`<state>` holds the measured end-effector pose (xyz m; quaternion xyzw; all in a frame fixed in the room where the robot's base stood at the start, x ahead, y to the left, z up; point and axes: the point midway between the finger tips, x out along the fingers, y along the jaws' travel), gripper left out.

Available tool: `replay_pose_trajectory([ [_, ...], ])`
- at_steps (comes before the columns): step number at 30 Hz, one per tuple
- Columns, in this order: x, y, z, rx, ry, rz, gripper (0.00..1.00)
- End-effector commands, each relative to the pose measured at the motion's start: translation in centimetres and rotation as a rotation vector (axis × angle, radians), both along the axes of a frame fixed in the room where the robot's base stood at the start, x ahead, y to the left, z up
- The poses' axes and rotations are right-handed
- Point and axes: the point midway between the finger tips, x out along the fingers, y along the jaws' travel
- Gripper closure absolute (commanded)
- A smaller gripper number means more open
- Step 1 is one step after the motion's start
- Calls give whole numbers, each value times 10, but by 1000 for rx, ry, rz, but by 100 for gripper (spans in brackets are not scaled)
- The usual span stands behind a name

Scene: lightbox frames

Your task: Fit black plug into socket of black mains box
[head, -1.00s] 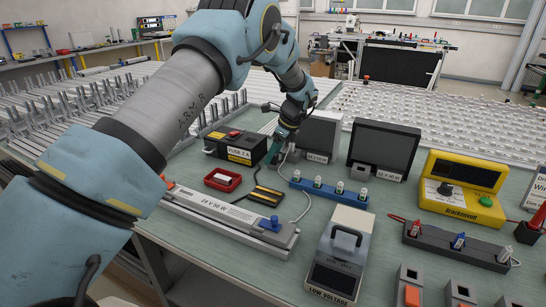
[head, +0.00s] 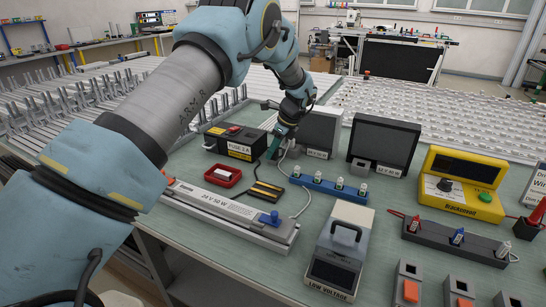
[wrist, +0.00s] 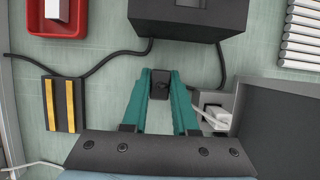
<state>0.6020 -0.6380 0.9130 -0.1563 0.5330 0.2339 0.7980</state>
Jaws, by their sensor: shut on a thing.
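The black mains box, labelled with a fuse rating (head: 238,142), stands on the green bench; its lower part shows at the top of the wrist view (wrist: 188,18). The black plug (wrist: 160,86) is a small dark block between the teal fingers of my gripper (wrist: 161,78). My gripper is shut on it, with a visible gap in the picture between plug and box. In the head view my gripper (head: 275,150) is just right of the box, and the plug cannot be made out. The socket is not clearly visible in either view.
A red tray (head: 222,175) and a black block with yellow stripes (head: 265,191) lie in front of the box. Grey cased units (head: 318,132) stand close to the right of my gripper. Dark cables run by the box. A blue terminal strip (head: 330,188) lies further right.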

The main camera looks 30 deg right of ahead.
Motion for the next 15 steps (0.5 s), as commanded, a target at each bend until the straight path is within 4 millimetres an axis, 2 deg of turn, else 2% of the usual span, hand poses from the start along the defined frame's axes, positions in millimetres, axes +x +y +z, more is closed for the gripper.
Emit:
replay_pose_trajectory([
  [11, 0, 0, 2, -1, -1, 1, 100],
  [15, 1, -1, 17, -5, -3, 1, 100],
])
